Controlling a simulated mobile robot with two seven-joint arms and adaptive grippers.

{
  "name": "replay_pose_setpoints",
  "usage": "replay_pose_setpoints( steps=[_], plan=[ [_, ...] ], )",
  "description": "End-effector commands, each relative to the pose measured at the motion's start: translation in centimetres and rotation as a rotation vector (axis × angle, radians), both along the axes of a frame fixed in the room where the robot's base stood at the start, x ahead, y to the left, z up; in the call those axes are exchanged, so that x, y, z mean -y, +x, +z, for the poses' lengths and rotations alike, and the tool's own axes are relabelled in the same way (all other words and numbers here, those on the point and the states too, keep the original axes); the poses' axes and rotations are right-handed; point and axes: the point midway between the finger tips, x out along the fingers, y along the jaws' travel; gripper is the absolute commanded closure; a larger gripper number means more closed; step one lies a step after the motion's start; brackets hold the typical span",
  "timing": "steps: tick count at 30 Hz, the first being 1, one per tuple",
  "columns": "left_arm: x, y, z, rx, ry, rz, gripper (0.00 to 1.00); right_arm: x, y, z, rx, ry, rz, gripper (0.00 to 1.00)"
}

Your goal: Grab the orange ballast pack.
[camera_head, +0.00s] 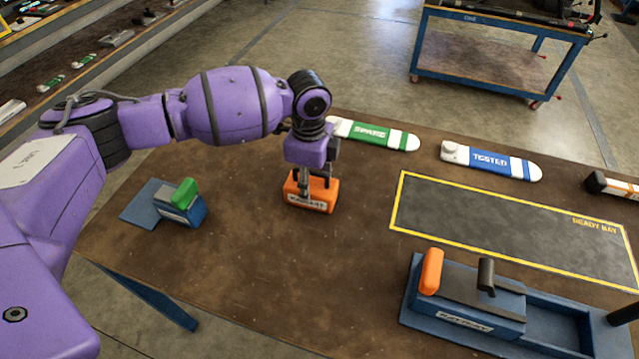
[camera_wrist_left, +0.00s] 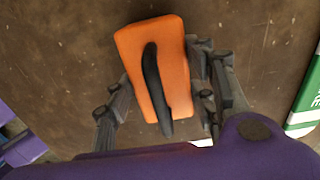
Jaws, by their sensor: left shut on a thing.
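The orange ballast pack (camera_head: 311,194) sits on the brown table, left of the ready bay, with a white label on its front. In the left wrist view the pack (camera_wrist_left: 172,62) shows from above with a black handle (camera_wrist_left: 153,82) along its top. My left gripper (camera_head: 310,185) comes down onto the pack from above. In the left wrist view the left gripper's fingers (camera_wrist_left: 165,95) stand on either side of the pack, shut on it. Whether the pack is lifted off the table cannot be told. My right gripper is not clearly in view.
A green SPARE bar (camera_head: 372,134) lies behind the pack. A blue TESTED bar (camera_head: 490,160) lies farther right. The yellow-edged ready bay (camera_head: 510,222) is empty. A blue block with a green top (camera_head: 183,203) stands left. A blue battery tray (camera_head: 560,325) is at front right.

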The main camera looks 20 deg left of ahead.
Motion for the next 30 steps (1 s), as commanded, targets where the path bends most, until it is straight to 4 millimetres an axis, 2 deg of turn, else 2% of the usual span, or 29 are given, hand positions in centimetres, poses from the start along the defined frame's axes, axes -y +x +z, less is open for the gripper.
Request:
replay_pose_setpoints(
  steps=[3, 11, 17, 22, 26, 30],
  plan=[
    [0.0, 0.0, 0.0, -0.001, 0.000, 0.000, 1.00, 0.0, -0.1, 0.0, -0.002, 0.000, 0.000, 0.60],
    [0.0, 0.1, 0.2, 0.002, -0.001, 0.000, 1.00, 0.0, -0.1, 0.0, -0.002, 0.001, -0.001, 0.60],
    [0.0, 0.1, 1.2, 0.003, -0.001, 0.001, 1.00, 0.0, 0.0, 0.1, 0.000, 0.000, -0.001, 0.60],
    [0.0, 0.2, 3.4, 0.006, -0.002, -0.001, 1.00, 0.0, 0.1, 0.3, 0.003, 0.001, -0.002, 0.60],
    [1.6, -0.8, 5.4, 0.006, -0.004, -0.005, 1.00, 0.0, 0.3, 0.6, 0.008, 0.001, -0.003, 0.60],
    [3.7, -2.0, 8.4, 0.007, -0.005, -0.007, 1.00, 0.0, 0.6, 1.0, 0.014, 0.003, -0.004, 0.60]
  ],
)
